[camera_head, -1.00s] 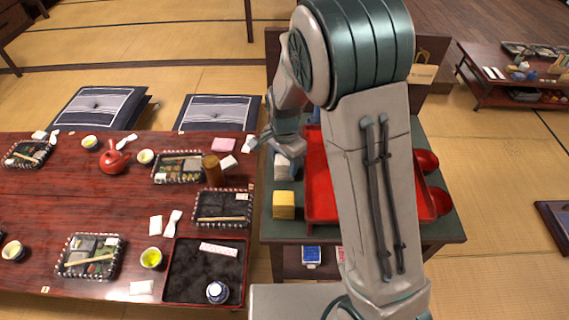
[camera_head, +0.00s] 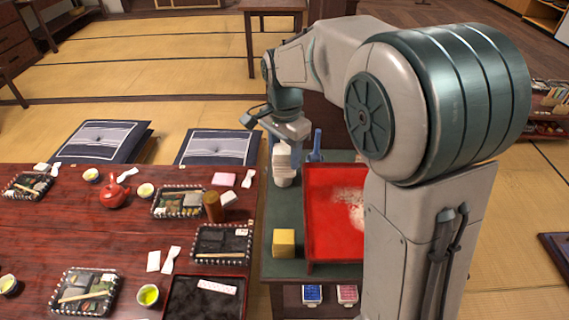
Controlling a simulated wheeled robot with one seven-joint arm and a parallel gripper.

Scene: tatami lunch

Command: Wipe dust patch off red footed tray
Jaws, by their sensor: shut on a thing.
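The red footed tray (camera_head: 320,248) stands on the dark green top of a small cabinet, its right part hidden behind my arm. A pale dust patch (camera_head: 350,205) lies on its red surface, right of the middle and partly hidden. My gripper (camera_head: 285,168) points down left of the tray's far left corner, clear of the dust. It is shut on a small white block-like item (camera_head: 284,181); fingers and item are both pale, so their border is hard to see.
A yellow block (camera_head: 284,242) sits left of the tray. A blue upright item (camera_head: 316,145) stands behind the tray's far edge. The red-brown table (camera_head: 130,245) with lunch trays, cups and a red teapot (camera_head: 114,193) is at left.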

